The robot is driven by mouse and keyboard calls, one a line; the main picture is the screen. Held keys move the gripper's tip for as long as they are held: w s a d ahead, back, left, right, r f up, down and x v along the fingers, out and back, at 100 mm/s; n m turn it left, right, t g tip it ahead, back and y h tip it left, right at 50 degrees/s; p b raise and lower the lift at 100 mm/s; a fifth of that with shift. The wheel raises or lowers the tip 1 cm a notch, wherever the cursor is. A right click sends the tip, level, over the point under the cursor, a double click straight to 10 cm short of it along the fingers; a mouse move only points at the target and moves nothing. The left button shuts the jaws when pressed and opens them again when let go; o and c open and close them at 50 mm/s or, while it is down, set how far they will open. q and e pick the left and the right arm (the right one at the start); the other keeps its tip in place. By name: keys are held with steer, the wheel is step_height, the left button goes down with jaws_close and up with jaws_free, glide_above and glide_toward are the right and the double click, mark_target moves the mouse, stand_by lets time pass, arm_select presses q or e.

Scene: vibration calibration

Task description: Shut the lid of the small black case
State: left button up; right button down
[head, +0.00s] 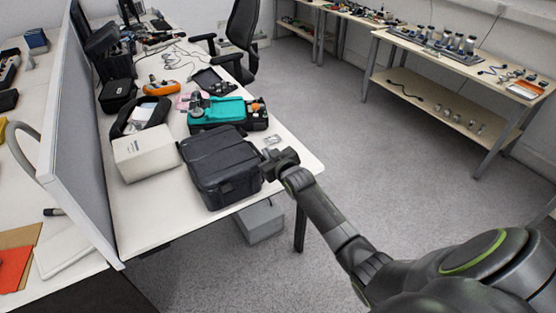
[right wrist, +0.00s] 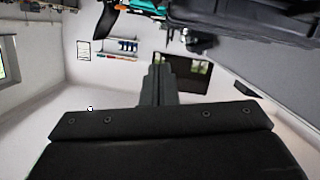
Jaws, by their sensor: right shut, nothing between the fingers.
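The black case (head: 220,165) lies on the near end of the white table in the head view. Its lid lies flat over the body; I cannot tell whether it is fully shut. My right gripper (head: 272,160) is just right of the case, close to its right side and by the table edge. It is shut and empty; I cannot tell whether it touches the case. In the right wrist view the shut fingers (right wrist: 157,85) show in the middle, and a dark shape, probably the case, shows at the top right. My left gripper is not in view.
A white box (head: 146,155) stands left of the case. A teal and black tool case (head: 217,112) lies behind it. A grey partition (head: 77,135) borders the table's left side. A smaller black box (head: 117,95) stands further back. Open floor (head: 370,150) lies to the right.

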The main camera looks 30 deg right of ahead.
steer(key=v, duration=0.6)
steer(key=shift+d+r, duration=0.1)
steer(key=shift+d, duration=0.05)
steer(key=s+d+f+m+g, duration=0.1)
steer(key=s+f+g, duration=0.2)
steer(key=s+f, duration=0.6)
steer(key=s+d+f+g+h, duration=0.15)
steer(key=s+f, duration=0.35)
steer(key=f, duration=0.8)
steer(key=s+f+m+g, duration=0.1)
steer(key=s+f+g, duration=0.2)
steer(key=s+f, duration=0.65)
steer(key=s+a+f+g, duration=0.1)
steer(key=s+f, duration=0.4)
steer(key=s, duration=0.5)
steer(key=s+a+f+g, duration=0.2)
steer(key=s+f, duration=0.4)
steer(key=s, duration=0.4)
steer(key=s+a+f+m+g, duration=0.1)
steer(key=s+f+g, duration=0.2)
steer(key=s, duration=0.8)
step_height(320, 180, down, 2)
steer(key=shift+a+f+g+y, duration=0.2)
steer(key=shift+g+y, duration=0.15)
steer(key=shift+s, duration=0.15)
